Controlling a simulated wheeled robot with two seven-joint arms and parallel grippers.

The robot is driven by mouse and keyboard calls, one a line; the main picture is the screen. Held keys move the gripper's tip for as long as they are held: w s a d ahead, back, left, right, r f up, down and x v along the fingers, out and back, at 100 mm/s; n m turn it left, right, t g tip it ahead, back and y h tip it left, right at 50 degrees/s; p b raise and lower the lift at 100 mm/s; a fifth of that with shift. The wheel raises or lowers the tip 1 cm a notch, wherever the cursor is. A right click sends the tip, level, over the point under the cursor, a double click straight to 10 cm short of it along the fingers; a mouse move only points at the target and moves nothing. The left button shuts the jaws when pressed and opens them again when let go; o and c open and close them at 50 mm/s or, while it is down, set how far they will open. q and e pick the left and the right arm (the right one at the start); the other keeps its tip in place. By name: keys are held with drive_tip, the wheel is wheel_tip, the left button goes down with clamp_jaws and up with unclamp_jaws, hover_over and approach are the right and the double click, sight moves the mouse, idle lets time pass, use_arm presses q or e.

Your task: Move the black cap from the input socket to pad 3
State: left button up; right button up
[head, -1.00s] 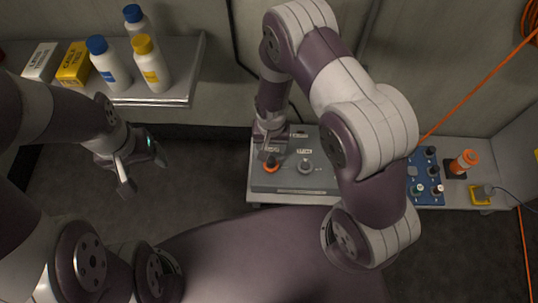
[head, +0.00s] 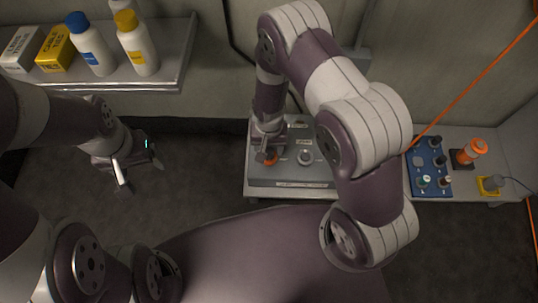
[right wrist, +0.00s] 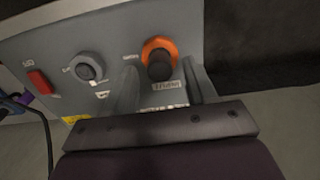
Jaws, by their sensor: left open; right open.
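The black cap (right wrist: 159,66) sits in an orange ring on the grey panel in the right wrist view, taken here as the input socket (right wrist: 152,45). My right gripper (right wrist: 160,76) is open, its fingers on either side of the cap in that view. I cannot tell whether they touch it. In the head view the right gripper (head: 266,153) is over the orange ring (head: 272,161) and hides most of the cap. A blue board (head: 415,182) with several small caps lies to the right; no pad number is readable. My left gripper (head: 140,176) is open and empty over the floor.
A grey knob (right wrist: 90,66) and a red switch (right wrist: 38,82) are on the same panel. An orange-topped object (head: 472,151) and a yellow block (head: 489,185) stand right of the board. A shelf (head: 150,82) with bottles and boxes is at upper left.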

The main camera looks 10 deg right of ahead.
sight(269, 150)
drive_tip(key=shift+f, duration=0.95)
drive_tip(key=shift+r+p, duration=0.1)
drive_tip(key=shift+p, duration=0.25)
idle(0.4)
clamp_jaws()
idle(0.3)
drive_tip(key=shift+r+p, duration=3)
drive_tip(key=shift+p, duration=0.15)
